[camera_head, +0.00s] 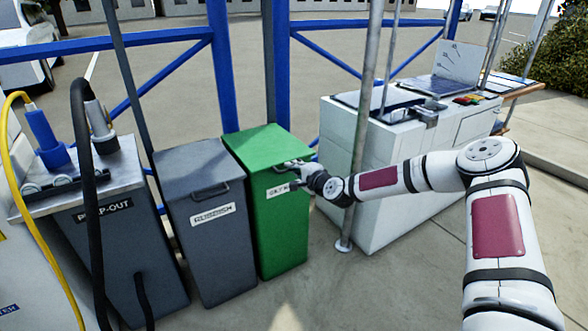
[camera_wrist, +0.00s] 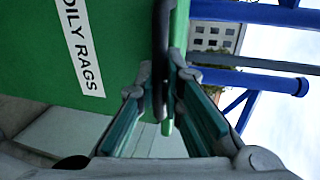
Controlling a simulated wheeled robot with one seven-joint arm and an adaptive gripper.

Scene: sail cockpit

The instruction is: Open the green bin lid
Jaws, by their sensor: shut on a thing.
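The green bin (camera_head: 281,235) stands upright with its green lid (camera_head: 262,142) lying closed on top. A label on its front reads "OILY RAGS" in the wrist view. My gripper (camera_head: 293,174) is at the front edge of the lid, reaching in from the right. In the wrist view the dark lid handle (camera_wrist: 160,50) runs down between the two fingers of my gripper (camera_wrist: 163,92), which are closed around it. In the head view my gripper covers part of the handle and label.
A grey rubbish bin (camera_head: 208,245) stands directly left of the green bin, and a pump-out unit (camera_head: 120,235) with hoses is farther left. A metal pole (camera_head: 360,130) and a white counter (camera_head: 400,200) stand at right. Blue railings (camera_head: 222,70) are behind.

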